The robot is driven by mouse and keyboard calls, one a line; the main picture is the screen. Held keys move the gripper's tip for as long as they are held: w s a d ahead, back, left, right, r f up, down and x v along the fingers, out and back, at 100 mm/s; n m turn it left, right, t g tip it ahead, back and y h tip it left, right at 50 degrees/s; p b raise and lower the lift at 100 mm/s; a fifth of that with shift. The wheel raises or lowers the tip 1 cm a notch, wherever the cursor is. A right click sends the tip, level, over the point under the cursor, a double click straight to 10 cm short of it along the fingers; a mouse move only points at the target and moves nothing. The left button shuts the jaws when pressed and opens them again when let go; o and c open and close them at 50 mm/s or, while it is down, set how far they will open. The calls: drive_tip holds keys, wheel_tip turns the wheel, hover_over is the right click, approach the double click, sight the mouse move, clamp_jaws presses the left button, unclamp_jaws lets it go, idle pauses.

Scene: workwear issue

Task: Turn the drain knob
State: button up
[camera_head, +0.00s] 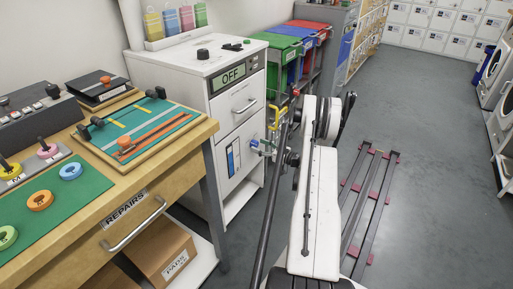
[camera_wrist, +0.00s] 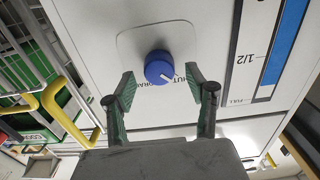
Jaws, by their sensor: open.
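The drain knob (camera_wrist: 159,67) is a round blue knob with a white pointer line, on a white panel. The pointer is aimed to the lower right in the wrist view, near partly hidden lettering that includes "SHUT". My gripper (camera_wrist: 160,86) is open, with one dark green-padded finger on each side of the knob's lower part. The fingers look apart from the knob, but depth is hard to judge. In the head view the knob (camera_head: 254,143) is small, at the front of the white cabinet (camera_head: 160,75), with my gripper (camera_head: 264,149) close to it.
A level gauge (camera_wrist: 271,50) with a blue strip is beside the knob. Yellow handles (camera_wrist: 68,112) are at the left in the wrist view. The cabinet has an "OFF" display (camera_head: 232,76). A wooden workbench (camera_head: 195,137) stands left. Open floor (camera_head: 430,150) lies right.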

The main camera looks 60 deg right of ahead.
drive_tip(key=shift+w, duration=1.1)
drive_tip(key=c, duration=1.1)
